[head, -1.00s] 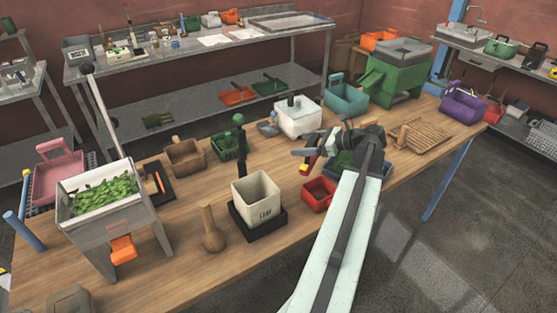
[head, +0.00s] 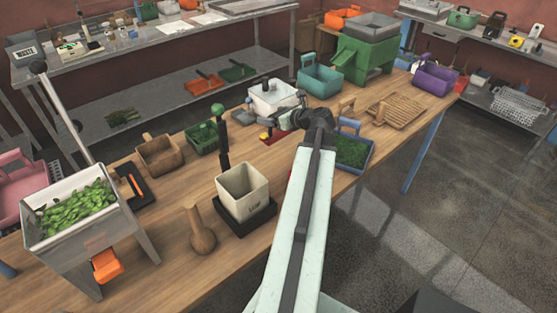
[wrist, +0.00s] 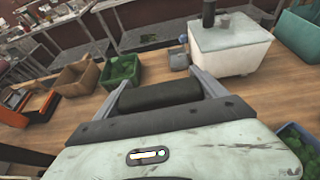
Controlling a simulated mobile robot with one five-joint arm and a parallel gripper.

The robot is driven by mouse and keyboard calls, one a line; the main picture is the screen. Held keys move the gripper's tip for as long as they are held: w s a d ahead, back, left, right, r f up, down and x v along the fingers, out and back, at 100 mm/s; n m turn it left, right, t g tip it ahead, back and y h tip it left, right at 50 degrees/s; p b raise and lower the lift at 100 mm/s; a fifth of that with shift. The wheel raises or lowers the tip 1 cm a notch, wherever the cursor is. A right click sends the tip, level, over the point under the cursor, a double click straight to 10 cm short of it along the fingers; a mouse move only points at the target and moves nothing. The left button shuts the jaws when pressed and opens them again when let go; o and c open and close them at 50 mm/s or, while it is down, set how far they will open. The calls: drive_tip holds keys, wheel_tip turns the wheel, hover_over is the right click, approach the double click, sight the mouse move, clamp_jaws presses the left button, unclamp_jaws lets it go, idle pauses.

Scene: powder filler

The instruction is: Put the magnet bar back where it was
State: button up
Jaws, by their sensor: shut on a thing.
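My gripper (head: 272,121) is over the middle of the workbench, in front of the white lidded box (head: 272,96). In the wrist view a dark, rounded bar (wrist: 158,95) spans crosswise between the two grey fingers; I take it for the magnet bar. The gripper is shut on it, and the fingers stand wide apart along its length. In the head view the bar is hard to make out against the gripper. A small flat red thing with a yellow part (head: 273,138) lies just below the gripper.
The white box (wrist: 230,45) stands close beyond the right finger. A green bin (head: 202,138), a brown bin (head: 158,155) and a white bin on a black base (head: 243,188) stand to the left. A tray of green stuff (head: 352,152) is beside my arm.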

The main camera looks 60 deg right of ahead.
drive_tip(key=shift+h, duration=0.3)
drive_tip(key=f+b, duration=1)
drive_tip(key=shift+s+d+f, duration=0.15)
drive_tip(key=shift+d+f, duration=0.05)
drive_tip(key=shift+d, duration=0.1)
drive_tip(key=shift+r, duration=0.25)
drive_tip(key=shift+f, duration=0.15)
drive_tip(key=o, duration=1.7)
